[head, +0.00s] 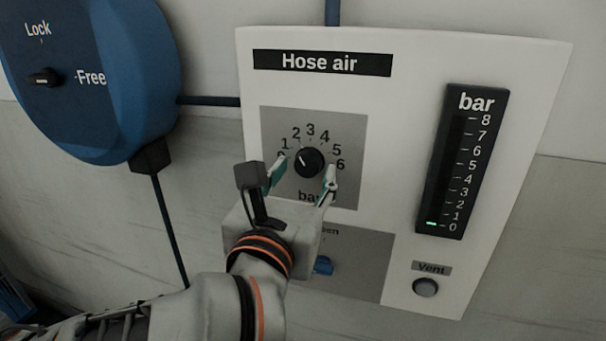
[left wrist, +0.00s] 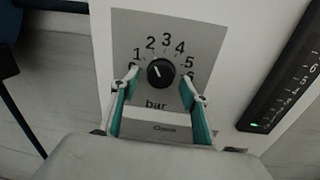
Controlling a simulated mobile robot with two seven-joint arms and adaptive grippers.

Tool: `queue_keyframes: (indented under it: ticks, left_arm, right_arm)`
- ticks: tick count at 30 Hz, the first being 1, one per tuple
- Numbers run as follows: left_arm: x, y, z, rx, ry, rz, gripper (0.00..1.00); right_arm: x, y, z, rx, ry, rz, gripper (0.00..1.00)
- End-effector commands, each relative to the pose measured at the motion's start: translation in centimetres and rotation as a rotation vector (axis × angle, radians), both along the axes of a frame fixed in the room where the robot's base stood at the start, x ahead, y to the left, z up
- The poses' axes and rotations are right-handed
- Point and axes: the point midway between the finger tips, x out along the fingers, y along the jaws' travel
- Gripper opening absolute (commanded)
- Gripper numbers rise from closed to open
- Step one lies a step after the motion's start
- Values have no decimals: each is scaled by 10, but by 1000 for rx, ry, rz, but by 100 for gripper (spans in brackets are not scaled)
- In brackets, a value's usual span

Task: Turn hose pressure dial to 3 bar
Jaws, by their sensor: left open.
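The black pressure dial (head: 309,162) is a round knob on a grey plate, with numbers up to 6 in an arc around it. Its white pointer line slants to the upper left, roughly towards the low numbers. The dial also shows in the left wrist view (left wrist: 160,73). My left gripper (head: 303,177) is open, its teal-padded fingers to the left and right of the dial with gaps between. In the left wrist view the fingertips (left wrist: 160,80) flank the knob's lower part; contact is not visible. The bar gauge (head: 462,162) shows one green segment just above 0. My right gripper is not in view.
The white "Hose air" panel (head: 415,100) also carries a Vent button (head: 425,287) at lower right. A blue handle (head: 323,265) sits below the dial, partly hidden by my gripper. A blue reel housing (head: 110,50) with a Lock/Free knob (head: 45,77) is at left.

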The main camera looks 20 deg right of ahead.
Motion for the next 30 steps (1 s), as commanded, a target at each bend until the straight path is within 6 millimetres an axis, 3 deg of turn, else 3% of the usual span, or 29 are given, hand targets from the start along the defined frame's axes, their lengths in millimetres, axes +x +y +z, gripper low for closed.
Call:
queue_keyframes:
  ticks: [3,7,8,17,30]
  left_arm:
    - [0,0,0,0,0,0,45]
    - [0,0,0,0,0,0,12]
    - [0,0,0,0,0,0,7]
    - [0,0,1,18,-12,1,7]
    - [0,1,3,231,-152,0,7]
  right_arm:
    - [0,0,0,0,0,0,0]
    - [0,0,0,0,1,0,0]
    - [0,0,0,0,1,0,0]
    - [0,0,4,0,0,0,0]
    - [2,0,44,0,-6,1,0]
